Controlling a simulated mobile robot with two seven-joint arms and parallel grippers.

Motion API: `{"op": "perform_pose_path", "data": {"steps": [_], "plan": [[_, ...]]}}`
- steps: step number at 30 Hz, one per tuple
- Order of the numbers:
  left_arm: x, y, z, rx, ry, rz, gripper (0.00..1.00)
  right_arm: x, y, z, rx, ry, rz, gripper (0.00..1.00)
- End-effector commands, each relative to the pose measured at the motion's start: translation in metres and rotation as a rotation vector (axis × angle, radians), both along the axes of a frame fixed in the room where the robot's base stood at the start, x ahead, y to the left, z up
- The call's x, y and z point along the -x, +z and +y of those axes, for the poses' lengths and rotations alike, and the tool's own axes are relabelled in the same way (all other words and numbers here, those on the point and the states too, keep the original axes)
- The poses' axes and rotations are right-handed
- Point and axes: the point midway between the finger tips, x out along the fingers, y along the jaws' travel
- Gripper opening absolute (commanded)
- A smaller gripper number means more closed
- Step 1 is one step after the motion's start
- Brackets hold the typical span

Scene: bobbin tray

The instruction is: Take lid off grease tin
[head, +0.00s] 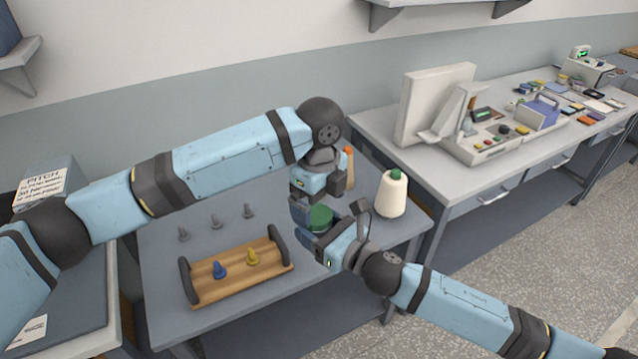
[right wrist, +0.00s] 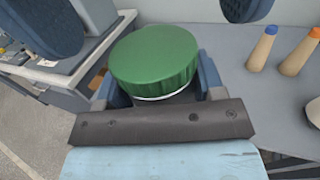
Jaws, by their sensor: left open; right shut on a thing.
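The grease tin has a green lid (head: 320,217) on top, which also shows large in the right wrist view (right wrist: 155,55). Below the lid a pale rim and a little of the grey tin body (right wrist: 180,98) show; the rest is hidden. My right gripper (head: 331,228) is shut on the tin, with a blue finger on each side of it, below the lid. My left gripper (head: 318,199) is open above the lid, with its fingers apart. In the right wrist view its dark blue fingers stand beyond the lid at both sides, not visibly touching it.
A wooden tray (head: 205,290) with dark end handles carries a blue and a yellow bobbin. A cream thread cone with a green top (head: 391,196) stands close right of my grippers. An orange-topped cone (head: 348,165) is behind them.

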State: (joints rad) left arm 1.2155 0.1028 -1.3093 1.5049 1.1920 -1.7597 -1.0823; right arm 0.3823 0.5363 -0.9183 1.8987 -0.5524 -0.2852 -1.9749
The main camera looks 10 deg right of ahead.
Motion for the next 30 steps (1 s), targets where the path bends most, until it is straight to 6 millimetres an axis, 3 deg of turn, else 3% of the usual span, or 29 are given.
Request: {"op": "perform_pose_path", "data": {"steps": [6, 16, 23, 30], "plan": [[0.000, -0.022, 0.000, 0.001, 0.001, 0.001, 0.93, 0.000, 0.001, 0.000, -0.001, 0.000, -0.001, 0.00], [0.000, -0.026, 0.000, 0.002, 0.001, -0.001, 0.93, 0.000, 0.001, 0.000, -0.001, 0.000, -0.001, 0.00], [0.000, -0.026, 0.000, 0.002, 0.001, -0.001, 0.43, 0.000, 0.001, 0.000, -0.001, 0.001, -0.001, 0.00], [-0.001, -0.026, -0.001, 0.005, 0.085, 0.000, 0.43, 0.001, 0.001, 0.001, -0.001, 0.004, -0.002, 0.00]]}}
